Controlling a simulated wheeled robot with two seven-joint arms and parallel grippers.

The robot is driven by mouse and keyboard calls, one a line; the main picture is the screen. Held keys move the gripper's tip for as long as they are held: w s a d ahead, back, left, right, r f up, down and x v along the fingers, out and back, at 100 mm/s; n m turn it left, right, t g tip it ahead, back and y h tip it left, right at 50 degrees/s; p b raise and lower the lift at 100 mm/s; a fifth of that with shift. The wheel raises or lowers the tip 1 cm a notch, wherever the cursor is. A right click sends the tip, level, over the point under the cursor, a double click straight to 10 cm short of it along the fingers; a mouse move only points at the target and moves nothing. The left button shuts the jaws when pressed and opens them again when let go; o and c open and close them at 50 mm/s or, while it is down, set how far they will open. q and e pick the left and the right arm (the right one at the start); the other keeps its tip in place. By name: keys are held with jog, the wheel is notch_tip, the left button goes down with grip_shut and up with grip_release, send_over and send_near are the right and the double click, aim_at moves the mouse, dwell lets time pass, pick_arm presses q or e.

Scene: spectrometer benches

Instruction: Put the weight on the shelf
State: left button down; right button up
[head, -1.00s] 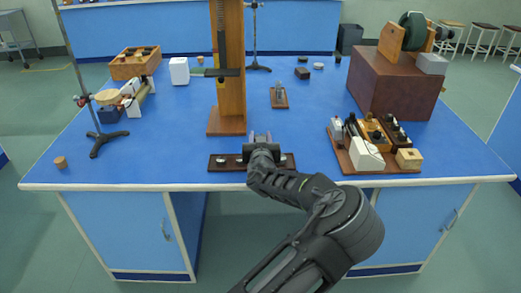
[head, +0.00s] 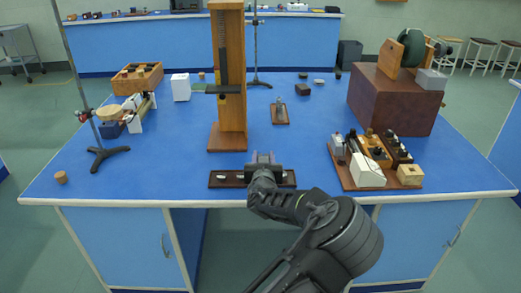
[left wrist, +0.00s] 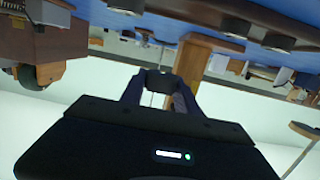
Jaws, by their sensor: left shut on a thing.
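My left gripper (head: 263,157) is over the dark wooden rack (head: 215,183) at the table's front edge. In the left wrist view the gripper (left wrist: 160,88) is shut on a small dark weight (left wrist: 159,80), held between its fingertips. The head view hides this weight behind the gripper. A tall wooden stand (head: 231,120) behind the rack carries a dark flat shelf (head: 225,89). My right gripper is not in view.
A board with small instruments (head: 367,170) lies at the right front. A big brown box (head: 392,101) with a wheel stands behind it. A metal stand (head: 98,152) and a cork (head: 61,177) are at the left. Blue tabletop (head: 170,140) is clear left of the wooden stand.

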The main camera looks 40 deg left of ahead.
pick_arm(q)
jog(key=shift+m+t+h, duration=0.6)
jog(key=shift+h, duration=0.2)
jog(key=d+f, duration=0.2)
jog(key=s+d+f, duration=0.1)
jog(key=d+f, duration=0.1)
jog(key=d, duration=0.1)
jog(key=shift+s+d+f, duration=0.1)
jog(key=shift+d+f, duration=0.05)
jog(key=shift+d, duration=0.1)
jog(key=shift+m+t+h, duration=0.3)
jog(key=shift+m+h, duration=0.3)
jog(key=shift+h, duration=0.2)
jog(key=d, duration=0.1)
jog(key=d+f, duration=0.1)
jog(key=d, duration=0.3)
jog(key=shift+s+f, duration=0.15)
jog(key=shift+s, duration=0.1)
jog(key=s+d+r+m+h, duration=0.1)
jog(key=d+r+m+h, duration=0.1)
jog(key=d, duration=0.7)
jog(key=s+d+r+m+t+h, duration=0.1)
jog(key=d+h, duration=0.3)
jog(key=d, duration=0.5)
jog(key=shift+s+d+r+m, duration=0.15)
jog(key=shift+s+r+m, duration=0.4)
jog(key=shift+m, duration=0.25)
jog(key=shift+w, duration=0.1)
